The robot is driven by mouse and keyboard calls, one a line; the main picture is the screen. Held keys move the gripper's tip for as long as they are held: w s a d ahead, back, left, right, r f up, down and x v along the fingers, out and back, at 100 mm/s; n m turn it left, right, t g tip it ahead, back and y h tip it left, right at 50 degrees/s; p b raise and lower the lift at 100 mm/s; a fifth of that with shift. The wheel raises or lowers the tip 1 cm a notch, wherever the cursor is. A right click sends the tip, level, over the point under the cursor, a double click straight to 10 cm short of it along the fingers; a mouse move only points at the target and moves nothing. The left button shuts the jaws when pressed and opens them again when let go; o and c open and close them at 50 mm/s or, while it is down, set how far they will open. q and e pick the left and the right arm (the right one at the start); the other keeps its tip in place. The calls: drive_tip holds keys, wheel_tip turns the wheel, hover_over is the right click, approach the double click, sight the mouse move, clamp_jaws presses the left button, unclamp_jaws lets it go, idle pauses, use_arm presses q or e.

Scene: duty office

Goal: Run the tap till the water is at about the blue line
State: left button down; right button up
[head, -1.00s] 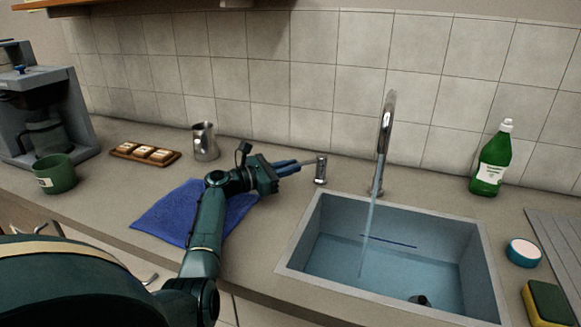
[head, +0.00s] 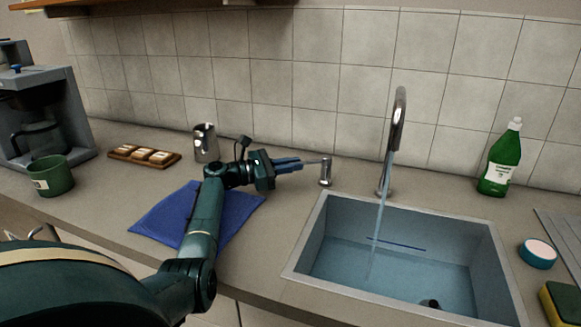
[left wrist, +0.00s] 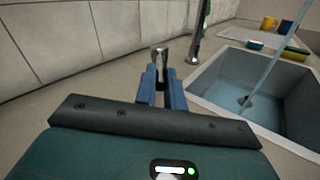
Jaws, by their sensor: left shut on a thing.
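The chrome tap spout (head: 398,120) arches over the sink (head: 312,225), and a stream of water (head: 379,215) falls from it. Water (head: 350,262) covers the sink bottom. The blue line (head: 397,243) is on the sink's far wall, and the water's edge looks close below it. The tap's short lever post (head: 326,173) stands left of the spout. My left gripper (head: 302,163) is shut on the lever's thin handle. In the left wrist view its blue fingers (left wrist: 162,88) reach the chrome lever (left wrist: 160,56). My right gripper is out of view.
A blue cloth (head: 160,220) lies under my left arm. A metal jug (head: 206,143), a tray of snacks (head: 145,156), a green mug (head: 51,176) and a coffee machine (head: 40,120) stand left. A green bottle (head: 501,165), round tub (head: 538,253) and sponge (head: 562,300) are right.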

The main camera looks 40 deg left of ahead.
use_arm(q)
drive_tip(key=shift+d+r, duration=0.1)
drive_tip(key=shift+r, duration=0.05)
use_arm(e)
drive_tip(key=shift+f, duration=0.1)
use_arm(q)
drive_tip(key=c, duration=1.7)
unclamp_jaws()
drive_tip(key=shift+w, duration=0.1)
drive_tip(key=shift+o, duration=1.1)
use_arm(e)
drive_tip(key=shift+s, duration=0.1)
